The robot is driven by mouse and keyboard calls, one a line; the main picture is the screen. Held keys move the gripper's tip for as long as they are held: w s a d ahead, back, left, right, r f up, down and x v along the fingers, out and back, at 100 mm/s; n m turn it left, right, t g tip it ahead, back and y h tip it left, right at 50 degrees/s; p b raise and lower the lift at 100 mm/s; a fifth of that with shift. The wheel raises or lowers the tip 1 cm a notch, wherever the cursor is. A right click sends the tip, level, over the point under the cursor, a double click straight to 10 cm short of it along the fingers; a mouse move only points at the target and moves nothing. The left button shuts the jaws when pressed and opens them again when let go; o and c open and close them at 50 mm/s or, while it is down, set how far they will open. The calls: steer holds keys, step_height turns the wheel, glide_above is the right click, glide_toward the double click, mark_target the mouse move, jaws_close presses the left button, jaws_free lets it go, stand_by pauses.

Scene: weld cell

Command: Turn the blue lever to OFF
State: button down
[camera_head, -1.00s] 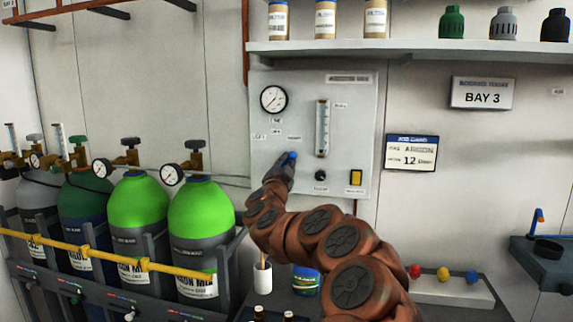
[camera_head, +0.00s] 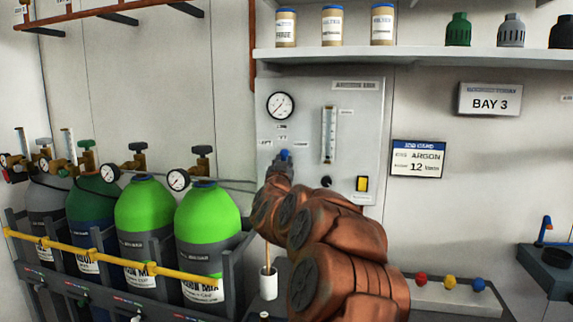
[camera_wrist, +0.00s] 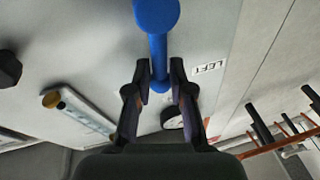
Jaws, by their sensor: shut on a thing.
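The blue lever (camera_head: 284,155) is on the grey gas panel (camera_head: 350,95), below the round gauge (camera_head: 281,106) and the small position labels. My gripper (camera_wrist: 160,72) is shut on the lever's bar, which also shows in the wrist view (camera_wrist: 157,45). The round blue part of the lever lies beyond the fingertips, and the bar's narrow end sits between the fingers. A label reading LEFT (camera_wrist: 208,68) is beside the lever in the wrist view. In the head view my gripper and arm hide part of the lever, so its exact angle is hard to tell.
A flow tube (camera_head: 329,135), a black knob (camera_head: 327,182) and a yellow switch (camera_head: 362,184) are right of the lever. Green gas cylinders (camera_head: 207,220) stand at the left. A shelf (camera_head: 430,58) with jars runs above the panel. A white cup (camera_head: 268,284) stands below.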

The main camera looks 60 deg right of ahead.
steer(key=shift+w+a+r+n, duration=0.1)
steer(key=shift+w+r+n, duration=0.1)
steer(key=shift+n, duration=0.35)
steer(key=shift+w+a+r+n, duration=0.1)
steer(key=shift+w+n, duration=0.05)
steer(key=shift+n, duration=0.4)
steer(key=c, duration=1.2)
jaws_free()
steer(key=shift+c, duration=0.2)
steer(key=shift+o, duration=0.5)
steer(key=shift+f, duration=0.1)
steer(key=v, duration=1.2)
steer(key=shift+s+d, duration=0.1)
